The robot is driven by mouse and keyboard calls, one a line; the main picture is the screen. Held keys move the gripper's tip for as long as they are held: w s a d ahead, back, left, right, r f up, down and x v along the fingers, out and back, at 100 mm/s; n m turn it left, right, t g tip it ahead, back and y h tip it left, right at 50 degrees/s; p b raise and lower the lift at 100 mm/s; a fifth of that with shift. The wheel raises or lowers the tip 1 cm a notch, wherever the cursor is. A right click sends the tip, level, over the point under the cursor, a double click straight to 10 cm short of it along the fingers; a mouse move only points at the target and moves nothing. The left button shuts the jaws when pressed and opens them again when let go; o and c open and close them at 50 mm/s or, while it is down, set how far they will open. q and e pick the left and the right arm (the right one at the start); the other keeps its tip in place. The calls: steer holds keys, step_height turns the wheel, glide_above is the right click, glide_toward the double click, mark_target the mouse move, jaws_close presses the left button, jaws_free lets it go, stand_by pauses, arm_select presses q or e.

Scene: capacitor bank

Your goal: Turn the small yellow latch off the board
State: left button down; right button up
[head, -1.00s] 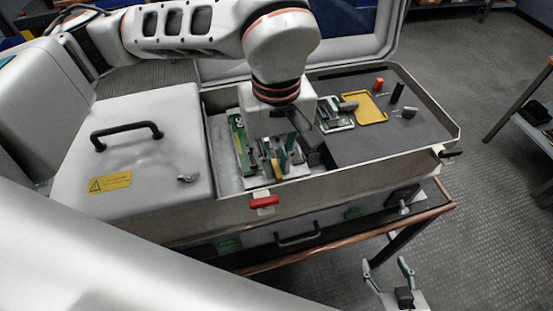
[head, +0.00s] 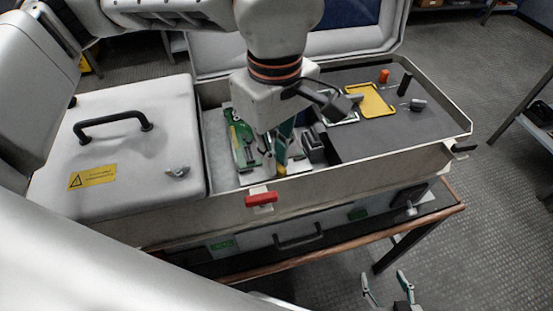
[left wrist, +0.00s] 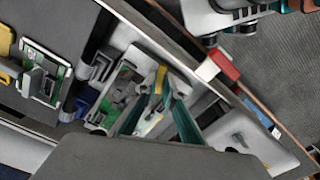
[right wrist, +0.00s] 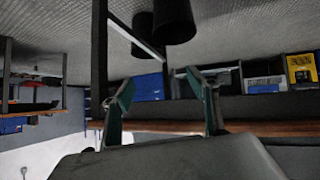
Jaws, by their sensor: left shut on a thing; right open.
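The small yellow latch (left wrist: 160,78) shows at my left gripper's fingertips in the left wrist view, and its lower end (head: 281,170) shows in the head view. My left gripper (left wrist: 163,97) points down into the open case and is shut on the latch, its teal fingers either side of it. The green board (head: 241,142) lies in the case bay just left of the gripper, and also shows in the left wrist view (left wrist: 122,88). The gripper hides part of the board. My right gripper (right wrist: 165,85) is open and empty, low in front of the case (head: 388,288).
A red-handled catch (head: 261,199) is on the case's front wall. A closed lid with a black handle (head: 112,125) covers the left. On the right are a yellow tray (head: 371,100), an orange piece (head: 384,76) and a black cylinder (head: 404,84).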

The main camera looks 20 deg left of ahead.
arm_select(q)
steer(key=shift+f+n+b, duration=0.15)
steer(key=shift+n+b, duration=0.35)
steer(key=shift+n, duration=0.9)
steer(key=n+b, duration=0.2)
steer(key=n, duration=0.3)
steer(key=shift+n, duration=0.3)
steer(key=shift+n+b, duration=0.35)
steer(key=shift+n, duration=0.75)
steer(key=shift+r+n, duration=0.2)
steer(key=shift+n, duration=0.9)
arm_select(e)
steer(key=shift+w+d+f, duration=0.2)
steer(key=shift+f, duration=0.55)
steer(key=shift+w+d+f, duration=0.15)
steer(key=shift+d+f, duration=0.05)
steer(key=shift+f, duration=0.55)
steer(key=shift+s+f, duration=0.2)
steer(key=shift+s, duration=0.05)
arm_select(q)
steer(key=c, duration=2.1)
jaws_free()
steer(key=shift+c, duration=0.2)
arm_select(e)
steer(key=shift+f, duration=0.1)
